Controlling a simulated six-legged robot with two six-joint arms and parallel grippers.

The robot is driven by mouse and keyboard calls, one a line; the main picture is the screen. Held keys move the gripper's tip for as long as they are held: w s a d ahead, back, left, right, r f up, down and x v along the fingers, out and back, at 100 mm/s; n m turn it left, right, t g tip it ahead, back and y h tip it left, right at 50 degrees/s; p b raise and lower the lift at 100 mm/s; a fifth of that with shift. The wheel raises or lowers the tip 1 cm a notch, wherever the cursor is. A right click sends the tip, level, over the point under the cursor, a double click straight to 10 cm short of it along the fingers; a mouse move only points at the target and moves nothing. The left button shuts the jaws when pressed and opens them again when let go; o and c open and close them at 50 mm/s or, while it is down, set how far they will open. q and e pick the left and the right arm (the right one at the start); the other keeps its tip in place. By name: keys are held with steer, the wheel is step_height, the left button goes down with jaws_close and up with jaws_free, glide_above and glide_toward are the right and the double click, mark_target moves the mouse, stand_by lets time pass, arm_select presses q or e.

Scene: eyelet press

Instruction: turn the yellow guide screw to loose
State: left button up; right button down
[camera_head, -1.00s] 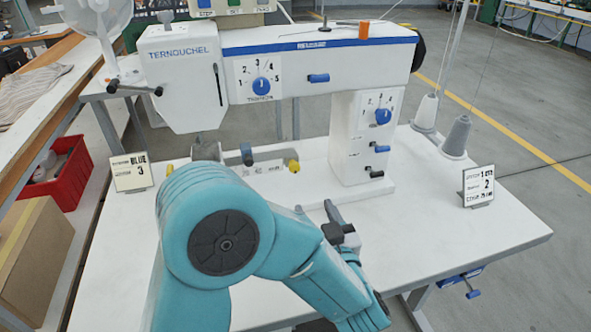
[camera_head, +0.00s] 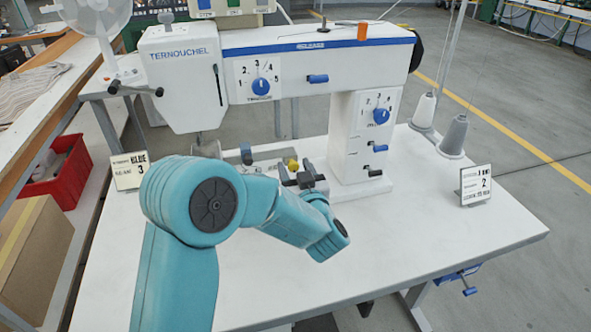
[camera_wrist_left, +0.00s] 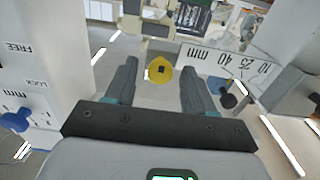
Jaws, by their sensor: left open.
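The yellow guide screw (camera_head: 292,164) sits on the machine's bed, behind my left gripper in the head view. I cannot tell whether the fingers touch the screw. My right gripper is in no view.
A scale marked 10, 25, 40 mm (camera_wrist_left: 225,62) lies right of the screw. A blue knob (camera_wrist_left: 228,100) is close to the right finger. The white machine column (camera_head: 357,140) stands right of the gripper. The table front (camera_head: 420,230) is clear.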

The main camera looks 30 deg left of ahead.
arm_select(q)
jaws_close()
steer(key=shift+f+n+b, duration=0.2)
steer(key=shift+n+b, duration=0.2)
steer(key=shift+b, duration=0.35)
steer(key=n+b, duration=1)
steer(key=b, duration=0.2)
steer(key=shift+f, duration=0.15)
steer(key=n+b, duration=0.9)
steer(key=shift+s+f+n+b, duration=0.1)
steer(key=shift+n+b, duration=1.35)
steer(key=shift+n, duration=0.05)
steer(key=shift+r+n+b, duration=0.2)
steer(key=shift+n+b, duration=1)
steer(key=shift+n, duration=0.5)
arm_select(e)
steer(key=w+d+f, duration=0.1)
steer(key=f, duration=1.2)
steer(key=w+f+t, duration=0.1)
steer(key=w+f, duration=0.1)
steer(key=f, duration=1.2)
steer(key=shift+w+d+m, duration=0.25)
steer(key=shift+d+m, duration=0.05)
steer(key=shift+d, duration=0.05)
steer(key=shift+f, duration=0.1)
